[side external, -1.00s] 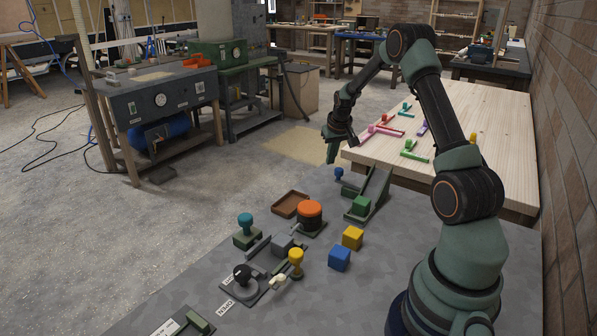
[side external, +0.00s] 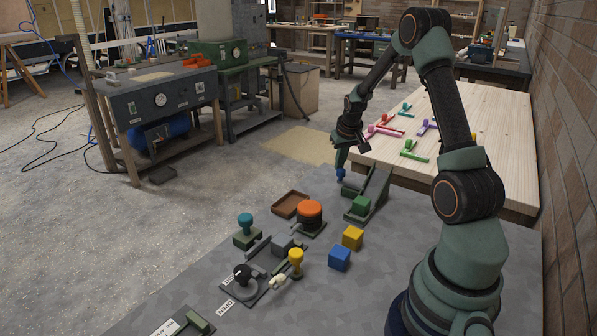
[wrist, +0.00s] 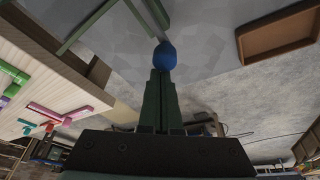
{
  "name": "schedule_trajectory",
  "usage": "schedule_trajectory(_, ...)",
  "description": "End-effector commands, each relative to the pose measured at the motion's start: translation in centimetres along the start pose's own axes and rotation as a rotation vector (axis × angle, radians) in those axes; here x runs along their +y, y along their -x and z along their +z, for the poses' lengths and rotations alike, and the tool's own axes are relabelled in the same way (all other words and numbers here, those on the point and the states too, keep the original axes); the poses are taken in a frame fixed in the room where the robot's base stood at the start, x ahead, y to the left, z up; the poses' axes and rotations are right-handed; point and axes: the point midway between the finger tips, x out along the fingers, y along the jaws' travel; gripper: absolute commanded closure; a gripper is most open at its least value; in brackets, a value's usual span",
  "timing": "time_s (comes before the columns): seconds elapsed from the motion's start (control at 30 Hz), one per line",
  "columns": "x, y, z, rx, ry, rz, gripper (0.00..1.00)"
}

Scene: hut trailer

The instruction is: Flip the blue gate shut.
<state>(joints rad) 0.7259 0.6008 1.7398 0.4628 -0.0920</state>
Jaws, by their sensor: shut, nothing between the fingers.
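A small blue knob (side external: 340,174) stands near the far edge of the grey table, just left of the green ramp. I take it to be part of the blue gate; in the wrist view the blue knob (wrist: 165,56) joins a thin bar running up to the picture's top. My gripper (side external: 341,164) is shut and empty, pointing down at the knob from above. In the wrist view the closed fingertips (wrist: 161,72) overlap the knob's lower edge; I cannot tell whether they touch it. The rest of the gate is hard to make out.
The green ramp (side external: 376,188) with a green block (side external: 361,205) stands to the right. A brown tray (side external: 288,204) and an orange-topped round button (side external: 309,212) are nearer. A wooden table (side external: 460,120) with coloured T-shaped pieces lies behind. Yellow and blue cubes (side external: 340,258) stand in front.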

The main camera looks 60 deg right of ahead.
Motion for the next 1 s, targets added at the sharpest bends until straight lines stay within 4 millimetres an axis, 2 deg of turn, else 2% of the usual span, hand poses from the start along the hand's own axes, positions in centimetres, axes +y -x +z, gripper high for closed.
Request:
schedule_trajectory(0.2, 2.1, 0.9, 2.8, -0.008, -0.001, 0.015, 1.00)
schedule_trajectory(0.37, 2.7, 1.1, 3.6, -0.008, 0.000, 0.020, 1.00)
schedule_trajectory(0.77, 2.7, 1.0, 3.5, -0.012, 0.000, 0.019, 1.00)
schedule_trajectory(1.0, 2.6, 0.3, 1.5, -0.008, 0.001, 0.017, 1.00)
